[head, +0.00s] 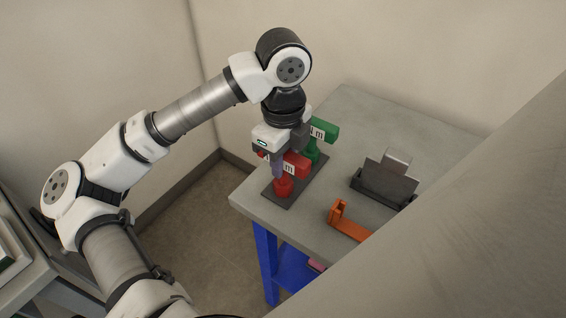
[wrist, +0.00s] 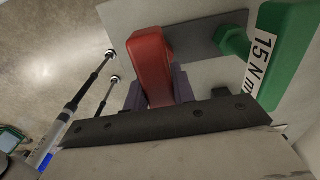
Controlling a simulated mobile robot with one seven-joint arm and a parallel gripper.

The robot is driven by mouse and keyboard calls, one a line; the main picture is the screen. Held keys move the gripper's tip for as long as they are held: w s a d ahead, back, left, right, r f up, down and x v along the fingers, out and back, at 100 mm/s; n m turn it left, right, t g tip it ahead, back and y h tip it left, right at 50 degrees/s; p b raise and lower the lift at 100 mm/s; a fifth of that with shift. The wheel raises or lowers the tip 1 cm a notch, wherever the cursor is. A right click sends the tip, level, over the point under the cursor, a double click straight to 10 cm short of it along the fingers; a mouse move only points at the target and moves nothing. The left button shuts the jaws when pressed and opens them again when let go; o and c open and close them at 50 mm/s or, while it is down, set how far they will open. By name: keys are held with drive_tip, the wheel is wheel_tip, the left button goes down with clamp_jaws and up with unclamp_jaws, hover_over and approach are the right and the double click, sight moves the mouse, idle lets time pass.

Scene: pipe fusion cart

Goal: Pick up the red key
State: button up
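The red key (head: 284,187) stands upright on a dark plate (head: 296,199) at the table's left corner, its handle sticking out to the right with a white label. My gripper (head: 280,168) points down at it from above. In the wrist view the red key (wrist: 151,60) lies between the two purple-grey fingers of my gripper (wrist: 158,90). The fingers flank its handle closely. I cannot tell whether they press on it. The key's lower part is hidden in the wrist view.
A green key (head: 325,131) stands on the same plate just behind; its label reads 15 Nm in the wrist view (wrist: 284,50). An orange bracket (head: 347,221) and a dark metal holder (head: 383,183) are to the right on the grey table (head: 345,108). A wall edge blocks the lower right.

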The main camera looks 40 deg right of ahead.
clamp_jaws()
drive_tip(key=shift+r, duration=0.1)
wheel_tip(320, 180, up, 10)
drive_tip(key=shift+f+b, duration=0.1)
drive_tip(key=shift+b, duration=0.65)
